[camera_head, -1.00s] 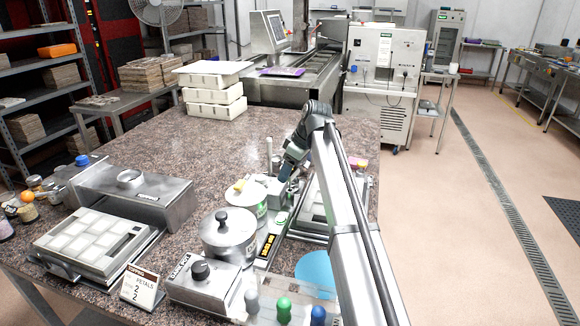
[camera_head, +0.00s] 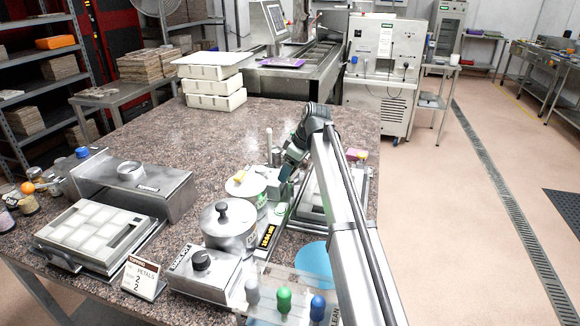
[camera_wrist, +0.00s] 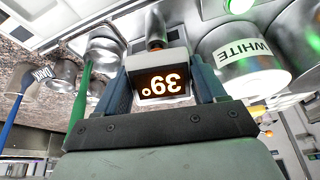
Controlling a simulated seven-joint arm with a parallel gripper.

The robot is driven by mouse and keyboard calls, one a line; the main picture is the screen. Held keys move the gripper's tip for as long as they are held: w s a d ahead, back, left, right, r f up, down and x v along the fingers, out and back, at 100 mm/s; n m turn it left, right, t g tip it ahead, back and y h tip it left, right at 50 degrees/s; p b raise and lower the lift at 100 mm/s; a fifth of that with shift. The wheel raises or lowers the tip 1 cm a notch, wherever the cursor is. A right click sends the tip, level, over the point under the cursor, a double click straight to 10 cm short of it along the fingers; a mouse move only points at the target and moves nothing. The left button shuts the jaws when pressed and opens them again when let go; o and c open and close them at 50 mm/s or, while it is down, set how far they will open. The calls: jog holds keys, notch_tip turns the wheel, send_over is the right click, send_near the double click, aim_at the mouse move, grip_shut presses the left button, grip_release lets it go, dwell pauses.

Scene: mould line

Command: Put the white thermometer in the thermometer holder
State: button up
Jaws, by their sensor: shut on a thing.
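In the wrist view, the white thermometer (camera_wrist: 158,78) is between the two fingers of my gripper (camera_wrist: 160,88). Its dark display reads 39° and appears upside down. My gripper is shut on it. In the head view, my gripper (camera_head: 285,172) is low over the far right part of the stone table, beside a small grey metal block and a pot. The thermometer is too small or hidden to make out there. I cannot clearly identify the thermometer holder in either view.
In the head view, a lidded pot (camera_head: 230,228) and a tray (camera_head: 312,205) are near my arm. The table's far middle is clear.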

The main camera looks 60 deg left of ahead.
jog(key=shift+f, duration=0.3)
jog(key=o, duration=1.2)
jog(key=shift+o, duration=0.2)
jog(key=shift+r, duration=0.2)
jog(key=shift+r, duration=3.3)
